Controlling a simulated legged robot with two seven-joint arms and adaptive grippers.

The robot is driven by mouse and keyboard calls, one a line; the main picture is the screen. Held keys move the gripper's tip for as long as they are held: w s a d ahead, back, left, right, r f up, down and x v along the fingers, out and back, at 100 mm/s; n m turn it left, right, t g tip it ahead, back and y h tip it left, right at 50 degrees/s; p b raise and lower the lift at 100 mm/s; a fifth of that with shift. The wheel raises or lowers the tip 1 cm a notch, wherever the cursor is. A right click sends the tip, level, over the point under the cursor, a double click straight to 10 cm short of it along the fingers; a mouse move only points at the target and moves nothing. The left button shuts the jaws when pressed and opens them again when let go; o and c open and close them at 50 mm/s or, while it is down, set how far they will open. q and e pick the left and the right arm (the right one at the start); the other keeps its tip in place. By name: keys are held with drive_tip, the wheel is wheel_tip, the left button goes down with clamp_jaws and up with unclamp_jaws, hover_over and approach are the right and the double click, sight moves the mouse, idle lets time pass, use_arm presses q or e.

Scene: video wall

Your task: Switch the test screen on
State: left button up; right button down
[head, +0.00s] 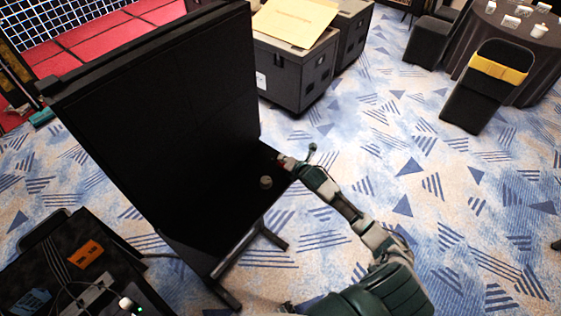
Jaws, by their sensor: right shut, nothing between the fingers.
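The test screen (165,120) is a large black panel standing on a dark stand, and its face is dark. A black ledge (235,205) juts out at the foot of the panel, with a small round knob-like thing (266,182) near its right edge. My right gripper (281,161) is shut and empty at the right edge of the panel's base, just above the small round thing. It is small and dark there, so I cannot tell whether it touches the panel or ledge. My left gripper is not in view.
A dark equipment table (60,260) with an orange item (86,254), a power strip (95,295) and cables is at lower left. Black flight cases (290,75), one bearing a tan envelope (295,20), stand behind. Chairs and a round table (520,45) are upper right. Patterned carpet is open at right.

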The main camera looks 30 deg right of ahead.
drive_tip(key=shift+w+a+f, duration=0.1)
drive_tip(key=shift+f, duration=0.25)
idle(0.5)
idle(0.3)
drive_tip(key=shift+s+r+p, duration=0.25)
drive_tip(key=shift+r+p, duration=0.55)
drive_tip(key=shift+p, duration=0.1)
drive_tip(key=r+p, duration=0.1)
drive_tip(key=s+r+p, duration=0.1)
drive_tip(key=r+p, duration=0.1)
drive_tip(key=d+r+p, duration=0.1)
drive_tip(key=r+p, duration=0.1)
drive_tip(key=shift+s, duration=0.2)
drive_tip(key=shift+a+f, duration=0.1)
drive_tip(key=shift+f, duration=0.05)
